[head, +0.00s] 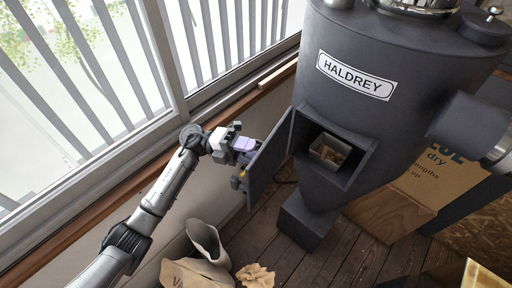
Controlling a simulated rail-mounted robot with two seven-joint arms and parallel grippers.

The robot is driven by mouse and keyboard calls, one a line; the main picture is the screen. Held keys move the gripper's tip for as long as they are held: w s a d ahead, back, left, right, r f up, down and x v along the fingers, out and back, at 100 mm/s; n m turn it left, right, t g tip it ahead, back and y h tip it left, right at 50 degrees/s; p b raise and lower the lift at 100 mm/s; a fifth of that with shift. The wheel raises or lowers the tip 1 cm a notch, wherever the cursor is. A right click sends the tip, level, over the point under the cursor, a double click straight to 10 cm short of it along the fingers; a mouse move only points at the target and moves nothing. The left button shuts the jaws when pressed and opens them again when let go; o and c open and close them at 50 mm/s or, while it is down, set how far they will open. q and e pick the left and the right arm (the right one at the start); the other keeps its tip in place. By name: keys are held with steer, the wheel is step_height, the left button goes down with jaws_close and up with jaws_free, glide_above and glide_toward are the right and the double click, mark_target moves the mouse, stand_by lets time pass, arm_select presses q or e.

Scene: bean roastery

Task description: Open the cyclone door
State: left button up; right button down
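The dark grey cyclone (345,115) stands right of centre in the head view, with a white HALDREY label on it. Its door (267,165) is swung out to the left, and the square opening (330,152) is exposed. A small light-coloured container (329,150) with brown contents shows inside. My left gripper (244,150) is at the outer side of the door, close to its free edge. The fingers are small and partly hidden by the door, so I cannot tell whether they grip anything. My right gripper is not in view.
A window with white bars and a wooden sill (140,150) runs along the left. A cardboard box (435,175) stands behind the cyclone on the right.

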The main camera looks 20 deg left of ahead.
arm_select(q)
steer(key=shift+d+r, duration=0.15)
steer(key=shift+d, duration=0.85)
steer(key=shift+c, duration=0.5)
jaws_close()
